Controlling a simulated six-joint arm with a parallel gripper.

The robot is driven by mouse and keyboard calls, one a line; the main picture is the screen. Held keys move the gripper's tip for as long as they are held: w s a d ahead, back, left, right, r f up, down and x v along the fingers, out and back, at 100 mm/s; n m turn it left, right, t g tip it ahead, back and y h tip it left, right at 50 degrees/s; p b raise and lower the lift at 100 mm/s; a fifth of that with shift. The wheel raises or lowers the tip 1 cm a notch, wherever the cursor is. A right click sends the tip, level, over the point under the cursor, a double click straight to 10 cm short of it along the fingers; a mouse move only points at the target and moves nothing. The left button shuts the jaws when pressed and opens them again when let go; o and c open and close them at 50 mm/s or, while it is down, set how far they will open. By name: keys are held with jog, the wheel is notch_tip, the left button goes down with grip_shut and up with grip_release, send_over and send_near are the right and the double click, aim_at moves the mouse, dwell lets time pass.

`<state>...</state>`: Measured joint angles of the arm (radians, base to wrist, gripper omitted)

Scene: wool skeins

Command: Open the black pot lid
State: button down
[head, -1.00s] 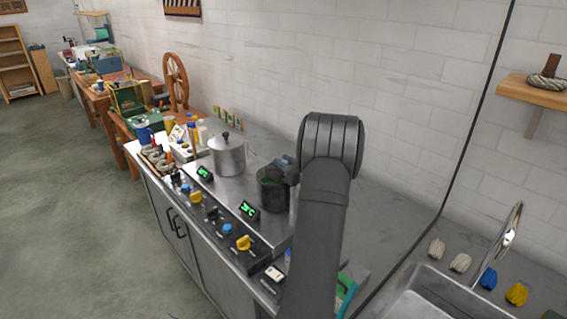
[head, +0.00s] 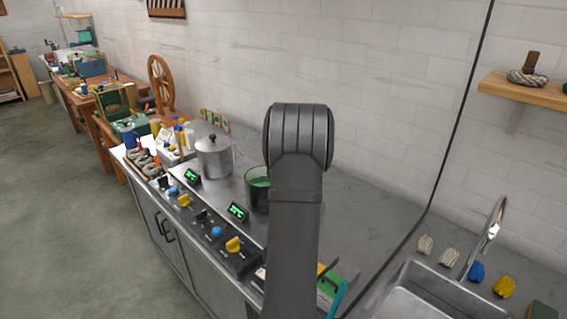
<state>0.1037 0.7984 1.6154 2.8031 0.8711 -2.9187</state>
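The black pot (head: 256,197) stands on the steel stove at the middle of the head view, left of my arm. Its top is open on the visible side and green contents (head: 260,183) show inside. My arm covers the pot's right side. I see no black lid on the visible part of the pot, and I cannot see where the lid is. My gripper is hidden behind my own arm, so its fingers and anything in them do not show.
A steel pot (head: 214,158) with its lid on stands left of the black pot. Control knobs (head: 233,245) and green displays (head: 237,211) line the stove front. A sink (head: 420,292) is at the lower right. Bare counter (head: 365,205) lies right of my arm.

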jog(key=shift+d+h, duration=0.1)
jog(key=shift+h, duration=0.2)
jog(key=c, duration=1.2)
grip_release()
jog(key=s, duration=0.5)
jog(key=s+d, duration=0.1)
jog(key=s, duration=0.5)
jog(key=s+d, duration=0.1)
jog(key=s, duration=0.5)
jog(key=shift+s+d, duration=0.1)
jog(key=shift+s, duration=0.05)
